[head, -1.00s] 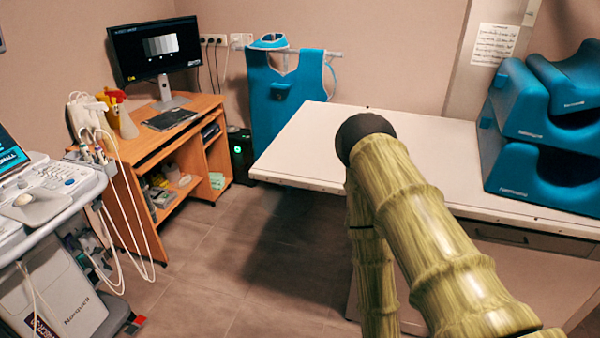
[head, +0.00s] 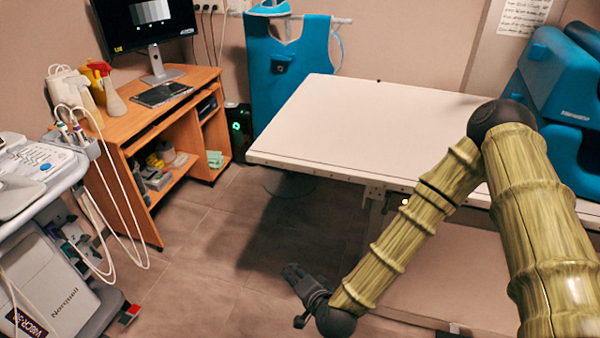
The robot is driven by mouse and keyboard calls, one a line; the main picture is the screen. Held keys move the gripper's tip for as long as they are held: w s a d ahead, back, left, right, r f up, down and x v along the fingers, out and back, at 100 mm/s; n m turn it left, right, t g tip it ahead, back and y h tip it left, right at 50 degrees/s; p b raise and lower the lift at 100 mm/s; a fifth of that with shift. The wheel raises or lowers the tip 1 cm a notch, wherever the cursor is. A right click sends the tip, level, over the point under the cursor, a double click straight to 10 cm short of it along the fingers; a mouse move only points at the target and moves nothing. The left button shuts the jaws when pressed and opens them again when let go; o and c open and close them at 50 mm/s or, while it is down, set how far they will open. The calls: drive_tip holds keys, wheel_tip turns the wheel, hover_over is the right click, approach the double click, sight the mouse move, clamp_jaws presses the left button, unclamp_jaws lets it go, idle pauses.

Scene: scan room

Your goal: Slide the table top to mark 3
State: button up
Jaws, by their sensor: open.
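The white table top (head: 350,122) spans the middle and right of the head view, with a dark-edged rail along its front side. Small dots show along that front edge, but no mark number can be read. My gripper (head: 292,272) is low over the floor, in front of and below the table's front edge, apart from it and empty. Its fingers are small and dark, pointing up and left. My bamboo-textured arm covers the right part of the table front. A small bright knob or light (head: 405,201) sits under the front edge beside the arm.
A wooden desk (head: 150,125) with a monitor (head: 150,22) stands at the back left. An ultrasound cart (head: 60,270) is at the left. A blue apron (head: 285,70) hangs behind the table; blue cushions (head: 560,85) lie at its right end. The floor between cart and table is clear.

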drive_tip(key=w+r+m+t+h+b, duration=0.1)
drive_tip(key=w+r+m+t, duration=0.3)
drive_tip(key=w+r, duration=0.55)
drive_tip(key=m+t+h+b, duration=0.1)
drive_tip(key=m+t+h, duration=0.2)
drive_tip(key=m, duration=0.2)
approach(300, 169)
drive_tip(key=w, duration=0.1)
drive_tip(key=shift+y, duration=0.3)
drive_tip(key=w, duration=0.7)
drive_tip(key=w+p, duration=0.1)
drive_tip(key=w, duration=0.2)
drive_tip(key=shift+w+a, duration=0.2)
drive_tip(key=shift+a, duration=0.2)
clamp_jaws()
drive_tip(key=shift+f, duration=0.1)
